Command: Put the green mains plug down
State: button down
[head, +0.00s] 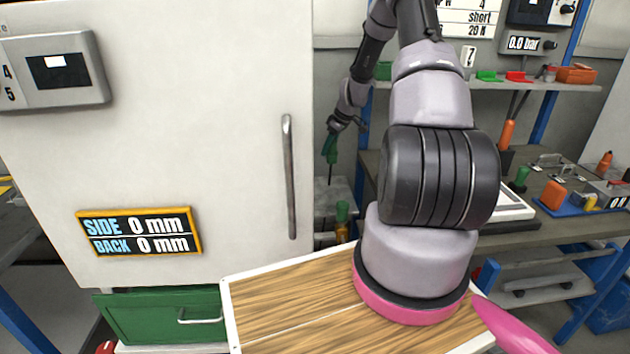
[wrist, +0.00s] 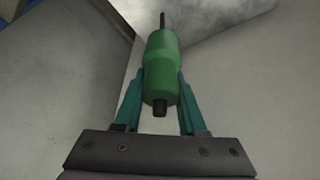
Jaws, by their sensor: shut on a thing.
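The green mains plug (wrist: 161,68) is between the teal fingers of my gripper (wrist: 160,100) in the wrist view, with a dark rod or cable at its far end and a dark stub at its near end. My gripper is shut on it. In the head view my gripper (head: 330,150) is small and far off, just right of the white cabinet door, pointing down. The plug is hard to tell from the fingers there. A grey surface (head: 334,194) lies below it; I cannot tell whether the plug touches it.
The white cabinet (head: 200,110) with its upright handle (head: 289,175) fills the left. A green-and-orange object (head: 342,220) stands below my gripper. A wooden-topped tray (head: 290,300) is in front. A workbench (head: 545,225) with tools and a blue-framed shelf is at right.

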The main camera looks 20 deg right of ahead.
aim_at(336, 152)
jog(key=x, duration=0.4)
jog(key=d+x, duration=0.1)
jog(key=x, duration=0.1)
jog(key=shift+s+f, duration=0.25)
jog(key=shift+s, duration=0.15)
jog(key=shift+d+f, duration=0.1)
jog(key=shift+f, duration=1.95)
jog(key=shift+c, duration=2.4)
grip_release()
jog(key=shift+f, duration=0.15)
jog(key=v, duration=1.2)
jog(key=shift+s+d, duration=0.1)
